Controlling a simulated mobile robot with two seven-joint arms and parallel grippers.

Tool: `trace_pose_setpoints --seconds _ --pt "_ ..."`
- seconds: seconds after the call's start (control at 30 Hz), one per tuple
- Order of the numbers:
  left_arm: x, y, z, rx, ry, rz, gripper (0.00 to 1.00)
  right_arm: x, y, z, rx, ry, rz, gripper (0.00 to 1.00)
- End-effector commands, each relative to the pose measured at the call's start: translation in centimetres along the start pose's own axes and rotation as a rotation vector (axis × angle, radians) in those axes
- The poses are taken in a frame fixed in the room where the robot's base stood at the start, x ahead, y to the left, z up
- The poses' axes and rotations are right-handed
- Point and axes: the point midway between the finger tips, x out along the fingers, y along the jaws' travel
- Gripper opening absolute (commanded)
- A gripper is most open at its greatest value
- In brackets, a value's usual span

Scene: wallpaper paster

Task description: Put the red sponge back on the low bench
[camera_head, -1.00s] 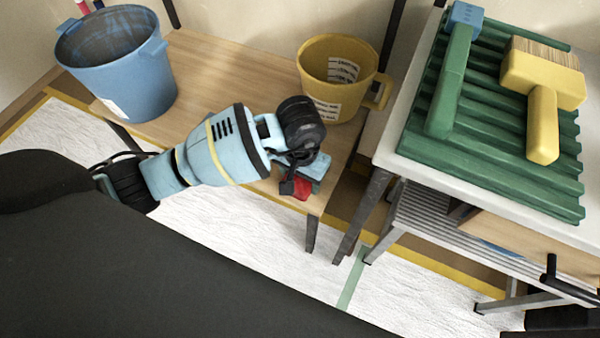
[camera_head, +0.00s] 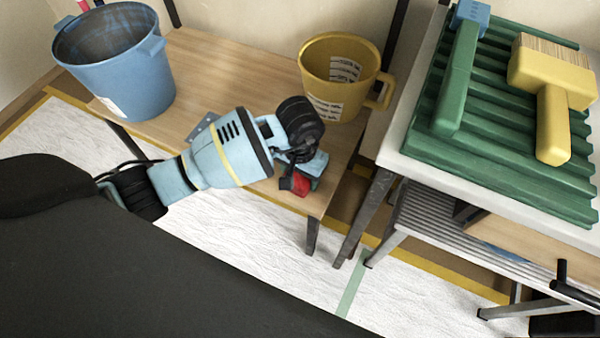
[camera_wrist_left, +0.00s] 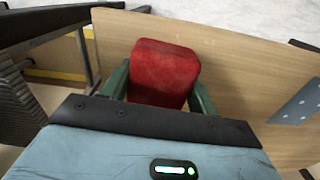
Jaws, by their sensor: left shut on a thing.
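The red sponge (camera_wrist_left: 163,70) sits between the two green fingers of my left gripper (camera_wrist_left: 160,90) in the left wrist view. My left gripper (camera_head: 303,182) is shut on it. In the head view a small part of the red sponge (camera_head: 295,184) shows under the wrist, over the front right end of the low bench (camera_head: 215,65). The bench's wooden top (camera_wrist_left: 235,80) fills much of the wrist view behind the sponge. I cannot tell whether the sponge touches the bench top. My right gripper is not in view.
A blue bucket (camera_head: 125,75) stands at the bench's left end and a yellow measuring jug (camera_head: 335,75) at its back right. A white table (camera_head: 400,140) to the right holds a green ribbed tray (camera_head: 490,145) and a yellow brush (camera_head: 553,95). The bench's middle is largely clear.

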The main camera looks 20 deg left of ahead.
Motion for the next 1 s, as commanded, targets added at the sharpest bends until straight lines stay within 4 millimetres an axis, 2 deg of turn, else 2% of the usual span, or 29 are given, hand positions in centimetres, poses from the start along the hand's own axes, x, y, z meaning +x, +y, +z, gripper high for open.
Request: trace_pose_setpoints --seconds 0.13,0.17,0.3,0.8,1.0 --pt "0.5 0.0 0.0 0.001 -0.001 -0.001 0.36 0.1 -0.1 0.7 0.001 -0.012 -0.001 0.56" --pt "0.5 0.0 0.0 0.001 -0.001 0.0 0.63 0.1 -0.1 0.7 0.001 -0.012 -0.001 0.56" --pt "0.4 0.0 0.0 0.001 0.0 0.0 0.81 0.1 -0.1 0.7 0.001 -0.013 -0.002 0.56" --pt "0.3 0.2 0.1 -0.001 -0.003 0.004 0.81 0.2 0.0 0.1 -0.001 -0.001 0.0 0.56" --pt "-4.0 0.0 -0.2 0.002 0.006 -0.005 0.81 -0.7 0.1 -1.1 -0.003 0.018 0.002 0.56"
